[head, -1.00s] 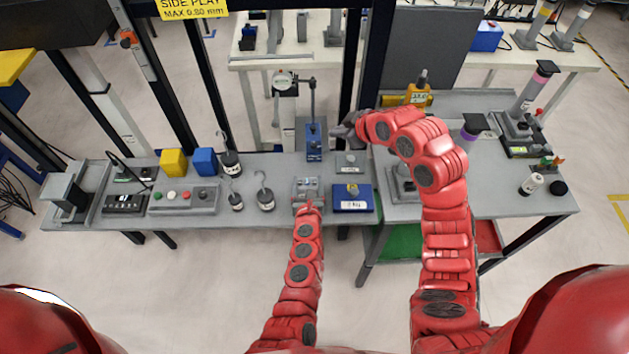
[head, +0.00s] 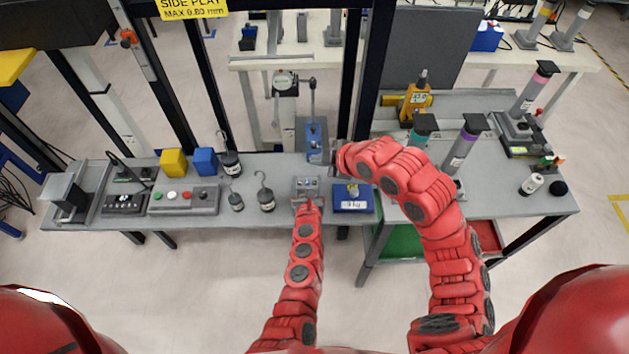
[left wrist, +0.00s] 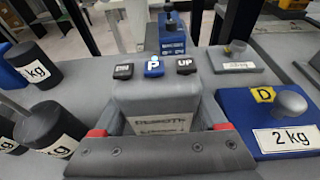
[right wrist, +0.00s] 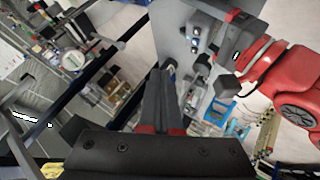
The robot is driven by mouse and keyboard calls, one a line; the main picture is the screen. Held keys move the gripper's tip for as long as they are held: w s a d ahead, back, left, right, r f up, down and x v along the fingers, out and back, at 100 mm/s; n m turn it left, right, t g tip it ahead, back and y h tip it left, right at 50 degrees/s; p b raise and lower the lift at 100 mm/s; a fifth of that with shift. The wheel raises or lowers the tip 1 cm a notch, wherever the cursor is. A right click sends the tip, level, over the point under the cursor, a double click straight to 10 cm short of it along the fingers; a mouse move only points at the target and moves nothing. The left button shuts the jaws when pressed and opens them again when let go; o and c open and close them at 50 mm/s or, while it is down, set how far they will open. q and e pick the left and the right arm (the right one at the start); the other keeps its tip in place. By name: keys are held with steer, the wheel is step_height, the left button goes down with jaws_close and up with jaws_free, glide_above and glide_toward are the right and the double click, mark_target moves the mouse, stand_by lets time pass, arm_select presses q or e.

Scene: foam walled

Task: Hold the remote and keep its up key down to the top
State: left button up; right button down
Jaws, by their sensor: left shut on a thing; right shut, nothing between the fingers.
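The grey remote (head: 306,186) is at the front edge of the bench in the head view. In the left wrist view the remote (left wrist: 152,98) shows three keys in a row: a dark DWN key (left wrist: 123,71), a blue P key (left wrist: 154,68) and a dark UP key (left wrist: 186,66). My left gripper (left wrist: 157,128) is shut on the remote's near end, with a red-tipped finger on each side. My right gripper (right wrist: 162,78) is shut and empty. Nothing is seen touching the UP key.
A blue 2 kg block (head: 352,201) stands just right of the remote. A blue device with a lever (head: 314,145) stands behind it. Hooked weights (head: 266,198) and a grey button box (head: 184,199) are to the left. Dark frame posts rise behind the bench.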

mark_target(315, 182)
step_height(315, 182, down, 7)
stand_by(0.4)
steer(key=shift+r, duration=0.1)
stand_by(1.8)
steer(key=shift+f, duration=0.35)
